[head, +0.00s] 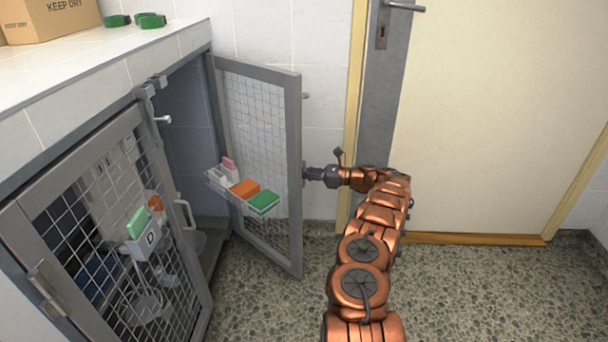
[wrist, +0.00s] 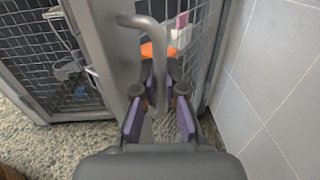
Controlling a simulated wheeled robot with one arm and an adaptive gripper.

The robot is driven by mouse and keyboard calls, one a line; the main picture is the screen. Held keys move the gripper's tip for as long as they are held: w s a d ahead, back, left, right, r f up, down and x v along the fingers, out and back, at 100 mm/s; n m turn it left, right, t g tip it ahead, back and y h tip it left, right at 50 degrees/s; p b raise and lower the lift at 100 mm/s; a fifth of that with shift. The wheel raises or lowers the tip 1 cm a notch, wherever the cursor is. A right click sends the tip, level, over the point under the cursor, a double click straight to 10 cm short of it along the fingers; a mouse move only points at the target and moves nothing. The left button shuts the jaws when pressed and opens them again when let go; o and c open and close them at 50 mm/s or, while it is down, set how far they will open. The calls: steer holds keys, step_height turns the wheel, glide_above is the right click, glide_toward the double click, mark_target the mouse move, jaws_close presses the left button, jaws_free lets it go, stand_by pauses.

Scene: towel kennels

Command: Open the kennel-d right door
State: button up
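The kennel's right door (head: 291,110) is a grey-framed wire-mesh door, swung well out from the kennel front. Its D-shaped handle (wrist: 140,20) shows in the wrist view. My gripper (wrist: 160,90) has one finger on each side of the handle's bar and appears shut on it. In the head view my gripper (head: 308,174) is at the door's outer edge, and the handle is hidden there.
A clear tray (head: 216,184) with orange and green boxes hangs on the right door. A tiled wall (wrist: 275,80) is close on the right in the wrist view. A cream room door (head: 490,110) stands behind my arm. Speckled floor (head: 490,290) is clear at the right.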

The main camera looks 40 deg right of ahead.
steer(key=o, duration=0.5)
steer(key=shift+c, duration=0.2)
steer(key=v, duration=1.2)
